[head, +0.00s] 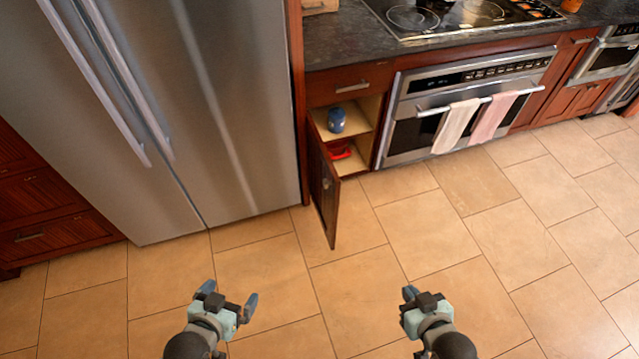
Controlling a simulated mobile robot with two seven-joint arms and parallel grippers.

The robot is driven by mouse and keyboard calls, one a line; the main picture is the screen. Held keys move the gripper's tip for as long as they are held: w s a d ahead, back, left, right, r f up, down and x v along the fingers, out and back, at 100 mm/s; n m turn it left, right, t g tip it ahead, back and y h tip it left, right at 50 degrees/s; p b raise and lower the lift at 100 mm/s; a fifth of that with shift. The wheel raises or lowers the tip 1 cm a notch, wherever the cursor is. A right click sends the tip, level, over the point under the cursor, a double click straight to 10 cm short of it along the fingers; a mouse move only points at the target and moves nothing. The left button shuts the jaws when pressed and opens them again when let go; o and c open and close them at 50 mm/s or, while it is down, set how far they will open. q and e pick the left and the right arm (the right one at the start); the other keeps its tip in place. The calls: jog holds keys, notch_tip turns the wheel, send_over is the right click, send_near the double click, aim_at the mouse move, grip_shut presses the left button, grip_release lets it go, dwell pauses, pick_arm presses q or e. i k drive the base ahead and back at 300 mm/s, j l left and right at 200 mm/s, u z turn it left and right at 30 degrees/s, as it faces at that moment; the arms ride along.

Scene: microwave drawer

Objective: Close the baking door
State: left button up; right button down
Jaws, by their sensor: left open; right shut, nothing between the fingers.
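A narrow brown wooden cabinet door (323,190) stands wide open, hinged at its left side and swung out over the floor. Behind it, the cabinet (352,148) shows two pale shelf levels. A blue item (336,120) is on the upper level and a red item (340,150) on the lower. My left gripper (229,293) is open and empty, in front of the fridge and left of the door. My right gripper (410,292) is shut and empty, to the right of the door and nearer the viewer. Neither gripper touches the door.
A large steel fridge (150,100) stands left of the cabinet. A steel oven (415,108), its door shut, is on the right with two towels (492,117) on its handle. A dark counter (340,35) with a cooktop runs above. The tiled floor (430,230) is clear.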

aim_at(325, 182)
jog(key=i+j+z, duration=0.1)
jog(key=j, duration=0.2)
jog(key=i+j+z, duration=0.25)
jog(key=j, duration=0.35)
jog(key=j+u, duration=0.15)
jog(key=u, duration=0.25)
jog(key=j+u, duration=0.1)
jog(key=u, duration=0.3)
